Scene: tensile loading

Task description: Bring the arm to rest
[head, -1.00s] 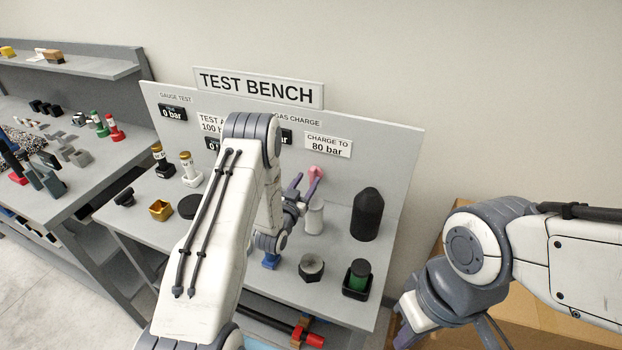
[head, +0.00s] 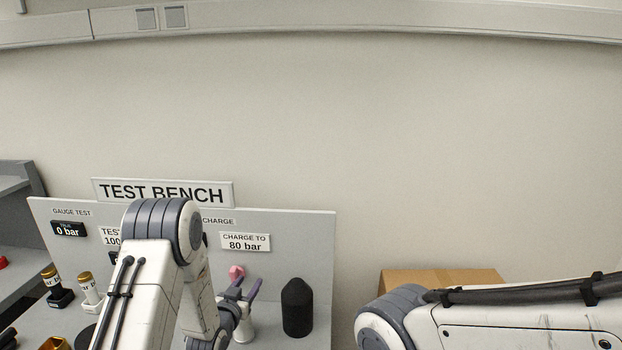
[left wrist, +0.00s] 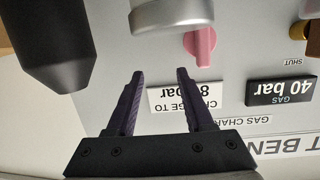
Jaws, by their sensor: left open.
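My left arm comes up from the bottom left of the head view. My left gripper (head: 241,286) is over the test bench (head: 320,255), close to the pink knob (head: 236,271) and a white cylinder (head: 244,328). In the left wrist view, my left gripper (left wrist: 158,75) has its two purple fingers apart with nothing between them. The pink knob (left wrist: 203,46) and a silver cylinder end (left wrist: 172,14) show beyond the fingertips. My right arm (head: 520,322) crosses the lower right of the head view; its gripper is out of view.
Black-based (head: 57,287) and white (head: 89,288) gold-topped fittings stand at left. A cardboard box (head: 440,277) is behind my right arm.

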